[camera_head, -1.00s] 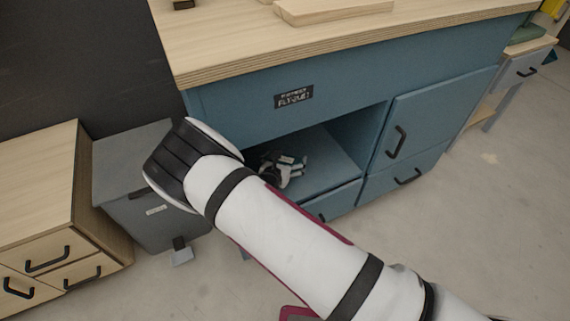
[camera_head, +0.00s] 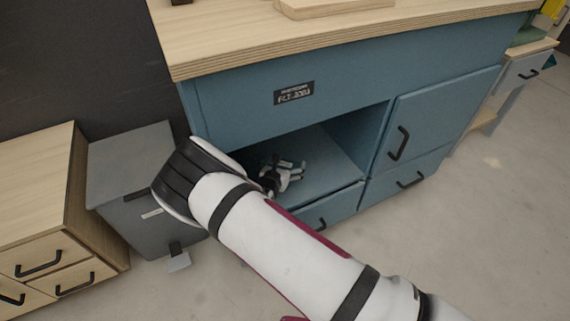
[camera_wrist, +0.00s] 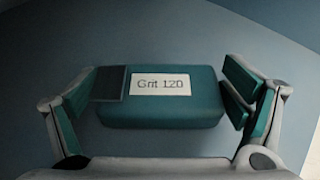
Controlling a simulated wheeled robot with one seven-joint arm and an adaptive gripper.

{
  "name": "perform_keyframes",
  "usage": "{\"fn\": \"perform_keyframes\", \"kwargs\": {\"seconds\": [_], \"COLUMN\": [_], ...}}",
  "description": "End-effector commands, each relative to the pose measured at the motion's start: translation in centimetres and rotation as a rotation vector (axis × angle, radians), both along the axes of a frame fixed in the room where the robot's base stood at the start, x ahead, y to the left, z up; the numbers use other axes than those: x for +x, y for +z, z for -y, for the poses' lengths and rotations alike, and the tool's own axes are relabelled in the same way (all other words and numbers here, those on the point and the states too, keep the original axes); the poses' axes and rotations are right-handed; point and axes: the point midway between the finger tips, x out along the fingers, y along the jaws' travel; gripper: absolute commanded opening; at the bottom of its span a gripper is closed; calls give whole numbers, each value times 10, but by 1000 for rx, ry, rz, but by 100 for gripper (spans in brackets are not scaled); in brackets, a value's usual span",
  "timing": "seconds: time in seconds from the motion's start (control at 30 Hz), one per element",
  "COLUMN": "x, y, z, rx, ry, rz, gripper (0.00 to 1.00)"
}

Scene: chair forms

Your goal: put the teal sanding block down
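The teal sanding block (camera_wrist: 175,112) lies across the middle of the wrist view, with a pale "Grit 120" label facing the camera and a dark grey patch at its left end. My gripper (camera_wrist: 160,88) has a teal-padded finger at each end of the block, and both pads appear to touch it. In the head view my gripper (camera_head: 292,173) is inside the open compartment (camera_head: 335,160) of the blue workbench, over its floor. I cannot make out the block there, nor tell whether it rests on the floor.
The workbench top (camera_head: 350,38) overhangs the compartment, with a blue door (camera_head: 435,120) to its right and a drawer (camera_head: 330,210) below. A grey bin (camera_head: 145,210) and a wooden drawer cabinet (camera_head: 40,190) stand at left. The floor at right is clear.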

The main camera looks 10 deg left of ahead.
Motion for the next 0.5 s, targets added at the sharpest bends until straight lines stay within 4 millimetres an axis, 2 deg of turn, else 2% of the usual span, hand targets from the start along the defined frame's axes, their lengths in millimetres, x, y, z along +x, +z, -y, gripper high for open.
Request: {"fn": "perform_keyframes", "kwargs": {"seconds": [0.43, 0.5], "x": [0, -6], "y": [4, 6], "z": [0, -1], "rx": [0, 0], "ry": [0, 0], "rz": [0, -2], "gripper": [100, 100]}}
